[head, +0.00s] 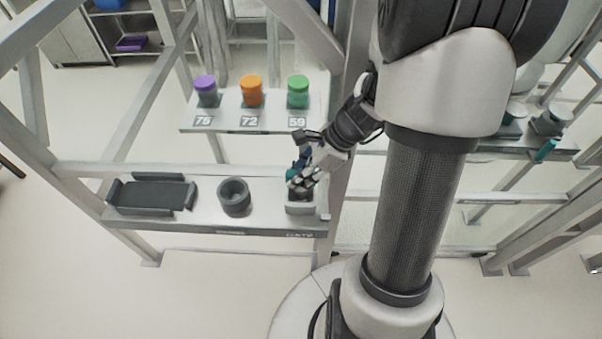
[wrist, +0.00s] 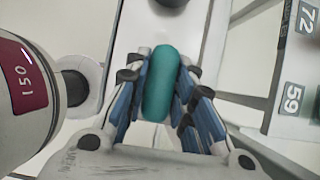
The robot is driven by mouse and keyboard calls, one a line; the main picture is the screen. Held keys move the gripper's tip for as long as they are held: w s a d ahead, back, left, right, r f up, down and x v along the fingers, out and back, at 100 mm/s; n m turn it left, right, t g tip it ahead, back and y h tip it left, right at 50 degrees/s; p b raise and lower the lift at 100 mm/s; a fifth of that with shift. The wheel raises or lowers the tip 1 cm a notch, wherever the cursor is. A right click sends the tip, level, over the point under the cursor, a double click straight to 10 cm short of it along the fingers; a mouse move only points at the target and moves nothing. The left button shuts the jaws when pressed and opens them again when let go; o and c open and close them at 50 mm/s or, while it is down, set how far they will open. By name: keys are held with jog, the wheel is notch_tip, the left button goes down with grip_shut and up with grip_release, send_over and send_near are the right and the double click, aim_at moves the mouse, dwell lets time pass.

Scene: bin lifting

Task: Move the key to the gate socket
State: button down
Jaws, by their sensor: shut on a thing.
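The key shows in the wrist view as a teal rounded handle (wrist: 160,85). My gripper (wrist: 163,70) is shut on it, with blue-padded fingers on both sides. In the head view my gripper (head: 301,180) is at the right end of the lower shelf, directly over the gate socket (head: 301,208), a light grey block with a dark top. Only a little teal shows among the fingers there. The lower end of the key is hidden, so I cannot tell whether it is in the socket or just above it.
A dark round cup (head: 234,198) and a black tray (head: 152,195) stand left on the lower shelf (head: 270,224). Purple (head: 206,90), orange (head: 251,90) and green (head: 298,91) lidded jars stand on the upper shelf. A frame post (head: 341,165) rises close right of my gripper.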

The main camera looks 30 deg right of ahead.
jog(key=shift+f+b, duration=0.8)
jog(key=shift+f, duration=0.25)
dwell(0.4)
jog(key=c, duration=1.3)
grip_release()
jog(key=o, duration=0.6)
notch_tip(320, 180, up, 9)
jog(key=p, duration=0.8)
jog(key=shift+r+p, duration=0.1)
jog(key=shift+p, duration=0.25)
